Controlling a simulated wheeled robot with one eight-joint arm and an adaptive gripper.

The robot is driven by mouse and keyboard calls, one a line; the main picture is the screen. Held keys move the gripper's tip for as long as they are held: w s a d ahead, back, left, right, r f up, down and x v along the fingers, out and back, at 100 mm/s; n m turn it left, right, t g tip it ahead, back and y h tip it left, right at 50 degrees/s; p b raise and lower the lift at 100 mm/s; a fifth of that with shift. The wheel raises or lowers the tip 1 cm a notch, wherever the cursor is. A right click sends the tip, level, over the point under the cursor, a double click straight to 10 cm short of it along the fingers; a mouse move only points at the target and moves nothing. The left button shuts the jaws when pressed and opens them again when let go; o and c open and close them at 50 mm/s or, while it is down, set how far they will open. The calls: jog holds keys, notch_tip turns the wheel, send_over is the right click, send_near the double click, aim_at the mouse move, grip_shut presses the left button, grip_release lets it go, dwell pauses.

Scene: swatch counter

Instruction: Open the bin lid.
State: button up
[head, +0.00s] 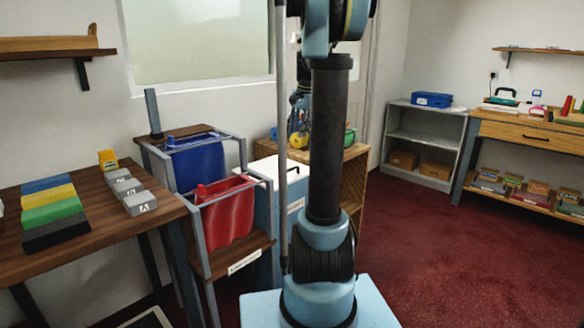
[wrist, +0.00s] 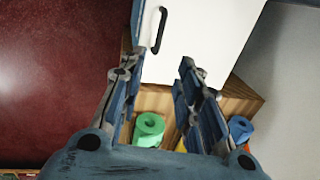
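The bin (head: 265,190) is a pale blue box with a label on its front, partly hidden behind my arm in the head view. Its white lid (head: 265,168) looks shut and has a dark handle (head: 293,169). In the wrist view the white lid (wrist: 210,35) fills the top middle, with the black curved handle (wrist: 160,30) near its left edge. My gripper (wrist: 158,68) is open and empty, its fingers apart and pointing toward the lid. The handle lies beyond the fingertips; I see no contact.
A wooden shelf (head: 352,175) beside the bin holds green, blue and yellow items, including a green roll (wrist: 149,128). Left of the bin stands a rack with blue (head: 198,163) and red (head: 228,212) holders. Red carpet (head: 430,240) is open at right.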

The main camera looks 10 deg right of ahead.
aim_at(292, 169)
jog(key=w+f, duration=0.1)
jog(key=f, duration=0.4)
jog(key=a+f, duration=0.1)
jog(key=f, duration=0.5)
jog(key=w+f, duration=0.1)
jog(key=f, duration=0.4)
jog(key=shift+w+a+f, duration=0.3)
jog(key=shift+w+a, duration=0.05)
jog(key=shift+a, duration=0.05)
jog(key=shift+c, duration=0.5)
grip_shut()
